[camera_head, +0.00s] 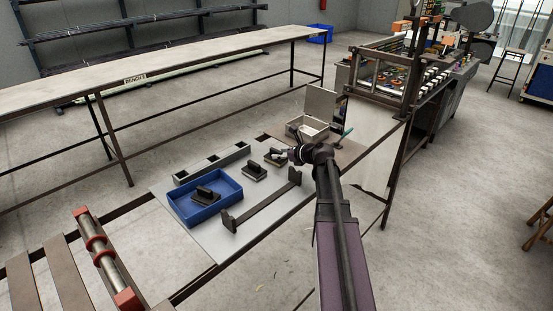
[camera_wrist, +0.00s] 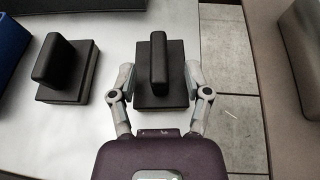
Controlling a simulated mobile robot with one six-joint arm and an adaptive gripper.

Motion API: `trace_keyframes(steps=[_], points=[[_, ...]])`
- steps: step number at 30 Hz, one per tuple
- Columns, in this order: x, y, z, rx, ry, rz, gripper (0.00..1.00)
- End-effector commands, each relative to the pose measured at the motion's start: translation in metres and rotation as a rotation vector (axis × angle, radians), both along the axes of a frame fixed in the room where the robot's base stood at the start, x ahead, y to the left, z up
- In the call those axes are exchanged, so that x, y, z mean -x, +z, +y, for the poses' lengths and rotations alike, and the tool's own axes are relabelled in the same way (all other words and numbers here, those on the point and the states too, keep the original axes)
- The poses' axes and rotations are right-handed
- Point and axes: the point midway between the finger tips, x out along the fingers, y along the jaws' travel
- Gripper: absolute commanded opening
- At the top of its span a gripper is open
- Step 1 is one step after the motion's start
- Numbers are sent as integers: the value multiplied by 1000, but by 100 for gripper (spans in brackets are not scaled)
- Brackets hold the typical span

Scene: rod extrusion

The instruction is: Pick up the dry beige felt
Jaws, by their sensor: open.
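A dark block with an upright black handle (camera_wrist: 160,62) sits on the grey table between my gripper's fingers in the wrist view. In the head view this block (camera_head: 273,160) stands at the table's far right part, and its lower layer looks paler, perhaps beige felt. My gripper (camera_wrist: 160,82) is open, one finger on each side of the block; I cannot tell whether they touch it. It also shows in the head view (camera_head: 284,155). A second handled block (camera_wrist: 66,72) stands to the left, also in the head view (camera_head: 254,171). The felt undersides are mostly hidden.
A blue tray (camera_head: 176,203) holds another handled block (camera_head: 205,196). A long grey holder (camera_head: 190,176) lies behind it, and a dark bar with upright ends (camera_head: 262,204) lies in front. An open box (camera_head: 301,124) stands on the brown surface to the right.

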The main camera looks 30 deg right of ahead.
Motion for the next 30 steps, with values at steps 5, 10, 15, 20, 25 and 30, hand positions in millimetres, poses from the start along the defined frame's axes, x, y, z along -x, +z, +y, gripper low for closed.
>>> trace_keyframes(steps=[5,10,15,20,25,30], points=[[-20,-6,9,0,1,0,63],[-32,-12,15,-1,0,0,63],[-34,-12,17,-1,-1,-1,63],[-34,-12,17,0,-1,0,63],[-34,-12,15,0,-2,0,63],[-34,-12,15,0,-2,0,51]])
